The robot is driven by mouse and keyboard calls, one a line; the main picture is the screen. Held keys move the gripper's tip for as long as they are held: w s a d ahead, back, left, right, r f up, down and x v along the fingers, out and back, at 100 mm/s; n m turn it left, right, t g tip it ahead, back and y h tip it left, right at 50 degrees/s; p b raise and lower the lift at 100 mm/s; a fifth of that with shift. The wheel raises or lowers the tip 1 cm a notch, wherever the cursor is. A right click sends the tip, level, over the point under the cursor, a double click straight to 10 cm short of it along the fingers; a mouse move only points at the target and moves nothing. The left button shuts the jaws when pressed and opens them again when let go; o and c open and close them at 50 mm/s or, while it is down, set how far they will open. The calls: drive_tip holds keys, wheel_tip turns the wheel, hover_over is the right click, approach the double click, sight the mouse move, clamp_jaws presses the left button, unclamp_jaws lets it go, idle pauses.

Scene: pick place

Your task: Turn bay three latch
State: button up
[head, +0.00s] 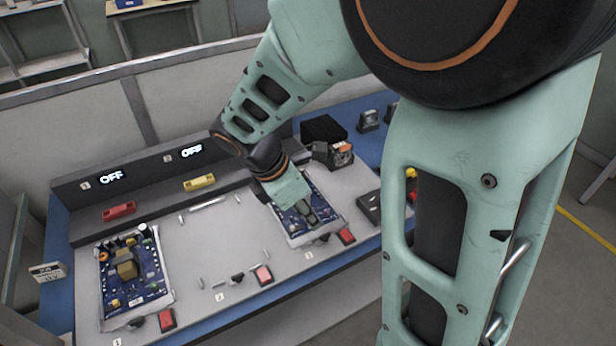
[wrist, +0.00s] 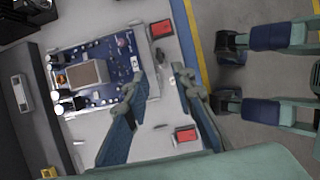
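Bay three's circuit board (head: 297,224) lies at the right of the workbench. It also shows in the wrist view (wrist: 112,68), with a tan block on it. A small dark knob (head: 324,237), which looks like bay three's latch, sits at the board's front edge beside a red button (head: 346,236). In the wrist view the knob (wrist: 160,56) is small and dark, and its turn angle is unclear. My gripper (head: 315,217) hangs over the board's front part. In the wrist view its two fingers (wrist: 156,84) are spread apart with nothing between them; the knob appears just beyond the fingertips.
Bay one holds another board (head: 132,268) at the left. Bay two, in the middle, has no board, a knob (head: 237,277) and a red button (head: 264,275). A dark console with two OFF displays (head: 112,176) runs behind. Black boxes (head: 323,129) stand at the back right.

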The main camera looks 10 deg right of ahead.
sight(324, 235)
drive_tip(key=b+x, duration=0.2)
drive_tip(key=x, duration=0.8)
drive_tip(key=shift+a, duration=0.1)
clamp_jaws()
